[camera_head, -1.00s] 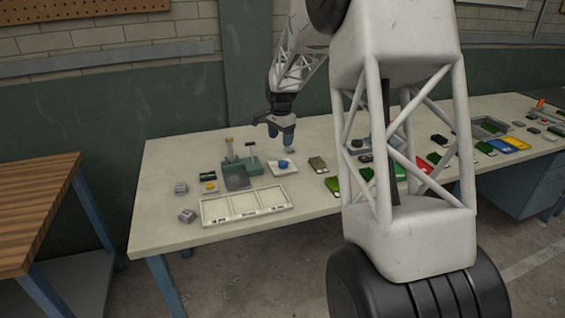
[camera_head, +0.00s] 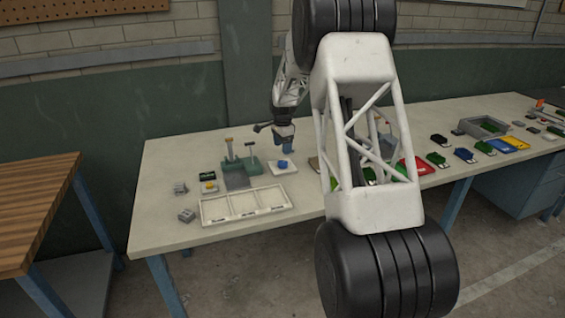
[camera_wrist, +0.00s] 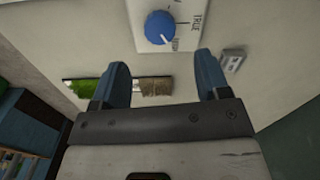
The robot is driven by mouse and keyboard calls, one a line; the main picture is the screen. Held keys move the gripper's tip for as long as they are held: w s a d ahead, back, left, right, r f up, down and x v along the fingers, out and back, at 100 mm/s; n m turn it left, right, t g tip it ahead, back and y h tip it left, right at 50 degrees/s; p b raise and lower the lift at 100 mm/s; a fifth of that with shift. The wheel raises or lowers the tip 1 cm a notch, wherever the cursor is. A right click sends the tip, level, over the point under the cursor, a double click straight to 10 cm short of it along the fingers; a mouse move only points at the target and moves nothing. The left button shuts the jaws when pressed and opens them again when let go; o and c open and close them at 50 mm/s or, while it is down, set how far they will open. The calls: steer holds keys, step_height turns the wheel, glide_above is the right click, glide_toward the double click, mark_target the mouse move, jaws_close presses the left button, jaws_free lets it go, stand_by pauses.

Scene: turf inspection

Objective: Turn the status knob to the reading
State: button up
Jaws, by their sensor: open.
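The status knob (camera_head: 283,165) is a round blue knob on a white plate on the bench. In the wrist view the knob (camera_wrist: 159,26) sits at the top, just beyond the fingertips, with a white pointer mark at its lower right. The plate beside it bears "TRUE" and another label near the pointer that I cannot read surely. My gripper (camera_head: 288,147) is above the bench by the knob's plate. In the wrist view its two blue fingers (camera_wrist: 162,62) are apart, with nothing between them, and do not touch the knob.
A turf sample (camera_wrist: 155,87), green and brown, lies below the fingers in the wrist view. A green device with upright levers (camera_head: 240,172), a small display (camera_head: 207,176) and a three-part white tray (camera_head: 238,219) stand left. My arm hides part of the bench.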

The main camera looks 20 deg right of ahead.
mark_target(282, 162)
steer(key=shift+f, duration=0.1)
steer(key=shift+f, duration=3.8)
steer(key=c, duration=0.9)
